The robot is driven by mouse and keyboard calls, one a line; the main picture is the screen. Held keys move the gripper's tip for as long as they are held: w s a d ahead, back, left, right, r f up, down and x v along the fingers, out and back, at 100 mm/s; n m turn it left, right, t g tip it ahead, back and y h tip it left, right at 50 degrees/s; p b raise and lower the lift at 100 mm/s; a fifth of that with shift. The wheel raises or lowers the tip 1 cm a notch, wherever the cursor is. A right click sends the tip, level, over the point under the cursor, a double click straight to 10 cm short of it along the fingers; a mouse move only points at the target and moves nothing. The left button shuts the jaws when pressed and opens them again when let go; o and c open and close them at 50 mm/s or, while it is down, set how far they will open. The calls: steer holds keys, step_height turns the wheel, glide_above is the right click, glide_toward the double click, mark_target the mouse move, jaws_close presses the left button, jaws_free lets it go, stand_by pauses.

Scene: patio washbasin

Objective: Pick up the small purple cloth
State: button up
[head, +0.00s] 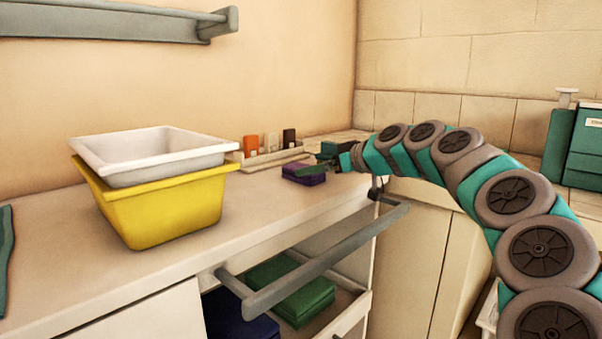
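The small purple cloth (304,175) is a folded block lying on the counter, right of the basins and in front of a low rack. My gripper (312,169) comes in from the right, low over the counter. Its dark green finger reaches across the cloth's top right part in this view. The fingers are small and partly merged with each other here, so I cannot tell the gap between them or whether they touch the cloth.
A white basin (150,150) sits in a yellow basin (170,212) on the counter (262,218). A low rack (272,158) holds small bottles behind the cloth. Below, a grey rail (330,262) fronts an open drawer with green (300,297) and dark blue (238,318) folded cloths.

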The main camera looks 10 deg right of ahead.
steer(key=shift+p+x, duration=0.5)
steer(key=shift+x, duration=2.2)
steer(key=c, duration=1.2)
steer(key=shift+r, duration=0.15)
steer(key=shift+c, duration=0.2)
